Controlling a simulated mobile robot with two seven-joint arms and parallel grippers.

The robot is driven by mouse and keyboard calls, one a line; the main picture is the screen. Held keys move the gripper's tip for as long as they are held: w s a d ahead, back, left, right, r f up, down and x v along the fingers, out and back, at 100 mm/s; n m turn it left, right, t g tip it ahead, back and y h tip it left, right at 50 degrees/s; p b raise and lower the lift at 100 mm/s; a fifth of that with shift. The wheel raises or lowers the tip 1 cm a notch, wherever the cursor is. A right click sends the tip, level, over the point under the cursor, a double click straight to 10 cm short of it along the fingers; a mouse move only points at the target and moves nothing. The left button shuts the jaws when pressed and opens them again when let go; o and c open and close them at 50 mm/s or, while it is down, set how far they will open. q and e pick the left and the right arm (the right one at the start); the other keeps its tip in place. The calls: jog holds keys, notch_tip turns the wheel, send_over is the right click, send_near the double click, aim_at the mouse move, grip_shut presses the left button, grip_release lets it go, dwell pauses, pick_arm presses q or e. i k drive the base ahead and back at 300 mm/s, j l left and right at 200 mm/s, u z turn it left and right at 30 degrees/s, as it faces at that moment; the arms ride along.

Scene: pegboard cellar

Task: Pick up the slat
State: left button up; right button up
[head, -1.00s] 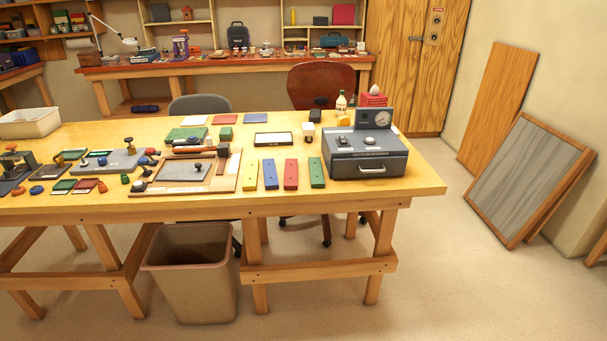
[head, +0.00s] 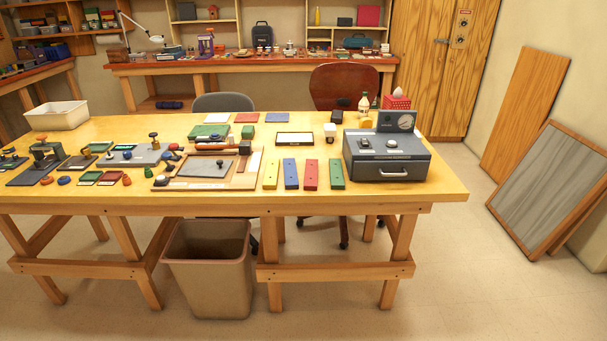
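Several flat coloured slats lie side by side near the front edge of the wooden table, left of the grey machine box. They are a yellow slat (head: 271,174), a blue slat (head: 290,174), a red slat (head: 310,175) and a green slat (head: 336,174). Each has small dark marks like holes. They are apart from each other, with their long sides pointing away from me. The view does not single out one as the slat. Neither of my grippers is in view.
The wooden table (head: 402,203) also bears a grey box with a gauge (head: 385,157), a board with a grey plate (head: 207,173) and a white tub (head: 57,115). A bin (head: 209,270) stands under the front edge. Framed boards (head: 552,192) lean at the right wall. Floor in front is clear.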

aim_at(291, 178)
jog(key=i+j, duration=0.25)
jog(key=i, duration=0.25)
jog(key=i+j, duration=0.25)
jog(key=i, duration=0.25)
